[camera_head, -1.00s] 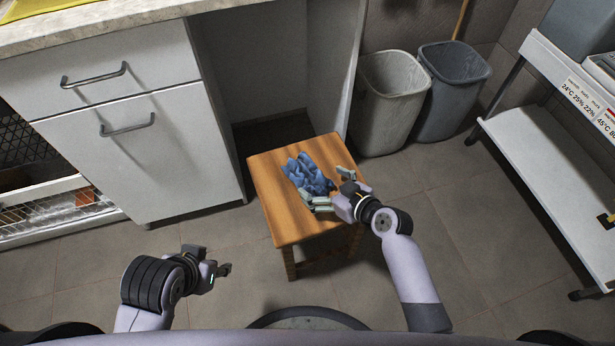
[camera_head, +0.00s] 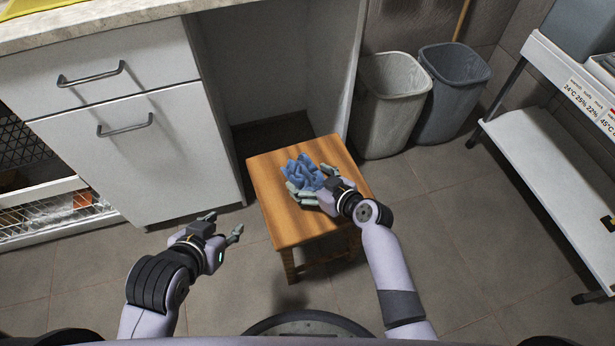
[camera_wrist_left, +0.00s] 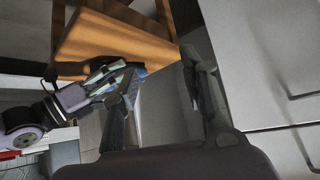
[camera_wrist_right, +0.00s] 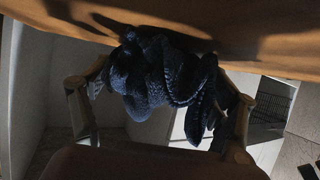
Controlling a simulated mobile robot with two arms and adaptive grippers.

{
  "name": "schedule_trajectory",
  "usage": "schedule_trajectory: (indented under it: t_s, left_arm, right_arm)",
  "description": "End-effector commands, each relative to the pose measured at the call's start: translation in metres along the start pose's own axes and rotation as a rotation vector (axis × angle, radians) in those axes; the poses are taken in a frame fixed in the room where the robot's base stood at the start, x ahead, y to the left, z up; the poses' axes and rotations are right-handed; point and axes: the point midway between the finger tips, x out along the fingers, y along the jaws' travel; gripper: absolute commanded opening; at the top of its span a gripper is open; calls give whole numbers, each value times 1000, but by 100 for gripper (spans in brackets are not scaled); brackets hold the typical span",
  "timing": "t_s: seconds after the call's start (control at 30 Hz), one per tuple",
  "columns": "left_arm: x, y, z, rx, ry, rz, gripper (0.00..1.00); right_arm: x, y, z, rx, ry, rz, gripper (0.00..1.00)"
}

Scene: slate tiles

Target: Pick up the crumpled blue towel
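The crumpled blue towel (camera_head: 303,172) lies bunched on the wooden stool (camera_head: 270,205). My right gripper (camera_head: 306,180) is low over the stool top with its fingers spread on either side of the towel. In the right wrist view the towel (camera_wrist_right: 160,80) fills most of the space between the two wide-set fingers (camera_wrist_right: 165,100); whether they touch it is unclear. My left gripper (camera_head: 224,224) is open and empty, left of the stool and in front of the cabinet. In the left wrist view, my right gripper (camera_wrist_left: 105,80) shows beside the stool (camera_wrist_left: 120,40).
A white cabinet (camera_head: 130,150) with a drawer stands at the left. Two bins, one light (camera_head: 390,105) and one dark grey (camera_head: 450,95), stand behind the stool. A white shelf unit (camera_head: 555,165) is at the right. The floor right of the stool is clear.

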Motion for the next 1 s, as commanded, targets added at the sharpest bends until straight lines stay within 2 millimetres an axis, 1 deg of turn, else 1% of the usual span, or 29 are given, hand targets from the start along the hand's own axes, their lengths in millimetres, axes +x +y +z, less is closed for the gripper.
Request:
schedule_trajectory:
  t_s: [0.03,0.07,0.4,0.77,0.87,1.0]
  left_arm:
    - [0,0,0,0,0,0,40]
    - [0,0,0,0,0,0,40]
    - [0,0,0,0,-1,0,40]
    - [-1,0,2,-1,-13,0,40]
    - [-3,-1,10,-1,-53,-2,40]
    - [-11,-4,30,-3,-153,-9,40]
  right_arm:
    - [0,0,0,0,0,0,74]
    - [0,0,0,0,0,0,72]
    - [0,0,0,0,0,0,49]
    - [-1,0,-2,0,0,0,49]
    - [-3,0,-6,-1,0,0,48]
    - [-8,0,-15,-2,0,-1,48]
